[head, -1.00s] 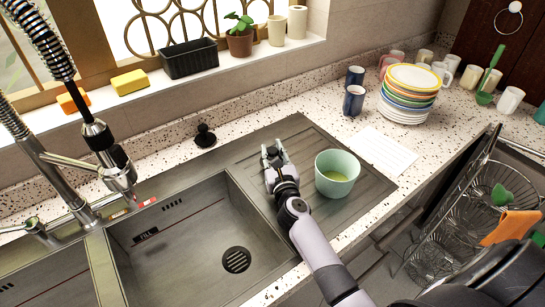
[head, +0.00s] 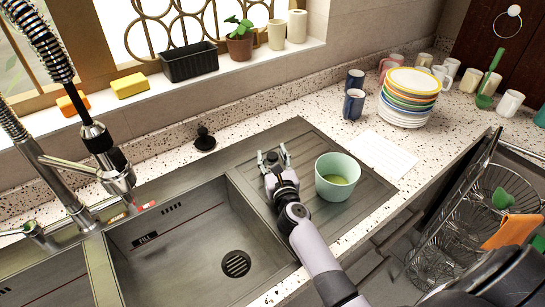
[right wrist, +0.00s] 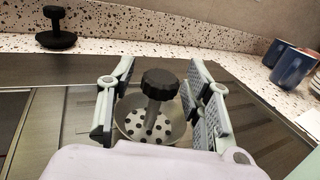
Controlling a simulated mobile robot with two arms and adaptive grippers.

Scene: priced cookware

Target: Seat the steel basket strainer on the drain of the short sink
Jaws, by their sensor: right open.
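The steel basket strainer (right wrist: 150,122) with its black knob (right wrist: 160,84) stands on the ribbed drainboard, and shows small between my fingers in the head view (head: 272,158). My right gripper (head: 274,158) is open around it, one finger on each side; in the right wrist view the fingers (right wrist: 160,100) show gaps to the knob. A basin (head: 190,250) with a round dark drain (head: 236,263) lies left of the drainboard. A second basin (head: 45,280) is partly cut off at the left; I cannot tell which is short. My left gripper is not in view.
A mint bowl (head: 337,177) stands close right of my right gripper. A black stopper (head: 205,138) stands on the counter behind the sink and shows in the right wrist view. The tap (head: 115,175) rises at the left. Mugs and stacked plates (head: 408,95) stand at the back right.

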